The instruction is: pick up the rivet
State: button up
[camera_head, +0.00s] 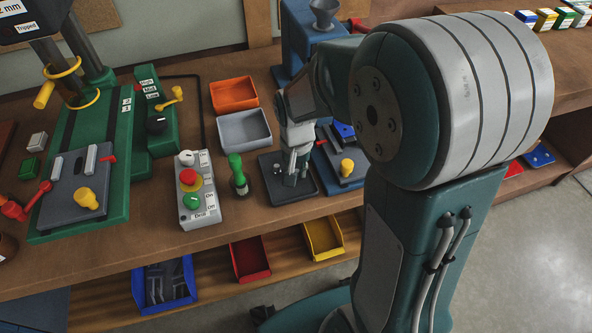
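My gripper (294,172) points down over a small dark square plate (273,186) on the workbench, at the middle of the view. Its fingers are small and partly overlapped by its own body, so I cannot tell whether they are open or hold anything. A tiny object (278,169) shows on the plate just left of the fingers; I cannot tell whether it is the rivet. No rivet can be made out clearly elsewhere, and my arm hides part of the bench at the right.
Left of the plate stand a green-handled tool (238,174) and a grey control box (198,192) with a red button. Behind are orange (234,94) and grey (243,131) bins. A blue machine with a yellow knob (347,167) is right. A green drill press (95,150) fills the left.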

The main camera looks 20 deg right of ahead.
jog(key=shift+r, duration=0.7)
jog(key=s+r, duration=1.1)
jog(key=s, duration=0.3)
jog(key=shift+d+r, duration=0.15)
jog(key=shift+r, duration=0.15)
